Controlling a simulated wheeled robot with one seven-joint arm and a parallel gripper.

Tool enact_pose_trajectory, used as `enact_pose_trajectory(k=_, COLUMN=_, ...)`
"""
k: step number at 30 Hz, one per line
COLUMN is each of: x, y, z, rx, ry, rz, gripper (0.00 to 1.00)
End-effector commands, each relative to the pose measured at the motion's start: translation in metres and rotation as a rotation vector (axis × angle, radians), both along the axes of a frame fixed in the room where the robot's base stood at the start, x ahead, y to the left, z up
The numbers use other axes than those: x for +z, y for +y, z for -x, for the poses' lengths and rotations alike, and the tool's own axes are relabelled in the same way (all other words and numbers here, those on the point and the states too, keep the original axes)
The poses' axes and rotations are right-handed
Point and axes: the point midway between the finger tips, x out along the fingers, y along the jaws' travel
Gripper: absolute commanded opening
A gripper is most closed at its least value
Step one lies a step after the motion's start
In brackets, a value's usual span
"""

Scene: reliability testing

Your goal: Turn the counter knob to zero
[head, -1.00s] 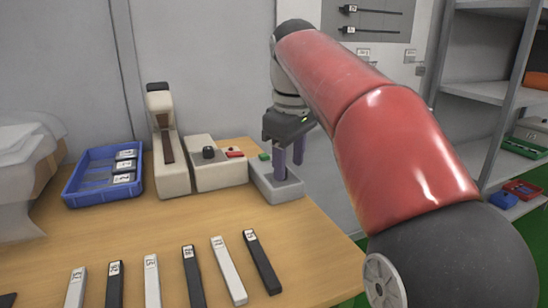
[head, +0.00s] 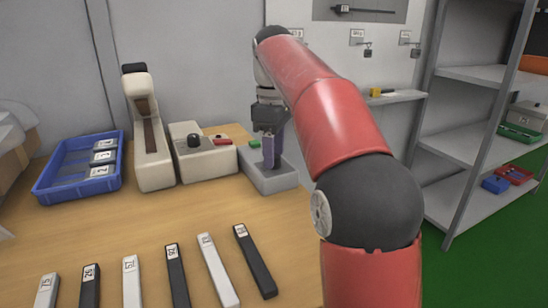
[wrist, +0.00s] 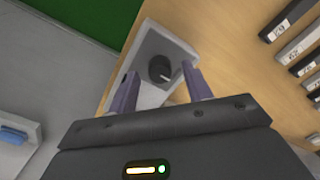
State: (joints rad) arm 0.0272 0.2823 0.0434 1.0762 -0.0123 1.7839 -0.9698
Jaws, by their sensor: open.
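A grey box (head: 272,180) stands at the table's right back edge. In the wrist view, a black round knob (wrist: 160,69) with a white pointer mark sits on this grey box (wrist: 151,42). The pointer aims toward the lower right of that picture. My gripper (head: 268,150) is over the box, fingers pointing down. In the wrist view my gripper (wrist: 162,88) is open, with one purple finger on each side of the knob's line and nothing between them. I cannot tell whether the fingers touch the knob. In the head view the knob is hidden behind the fingers.
A beige device with a black knob (head: 193,140) and a red button (head: 221,140) stands left of the box, beside a tall beige device (head: 148,130). A blue tray (head: 80,168) is farther left. Several numbered bars (head: 178,275) lie in front. Shelves (head: 470,148) stand right.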

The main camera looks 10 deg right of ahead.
Motion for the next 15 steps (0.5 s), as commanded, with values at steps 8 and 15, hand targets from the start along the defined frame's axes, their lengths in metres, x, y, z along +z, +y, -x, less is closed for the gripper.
enact_pose_trajectory(k=8, x=-0.0095, y=0.0002, z=0.0003, rx=0.000, ry=-0.001, rz=0.000, gripper=0.50)
enact_pose_trajectory(k=15, x=-0.0093, y=0.0002, z=0.0003, rx=0.000, ry=-0.001, rz=0.000, gripper=0.35)
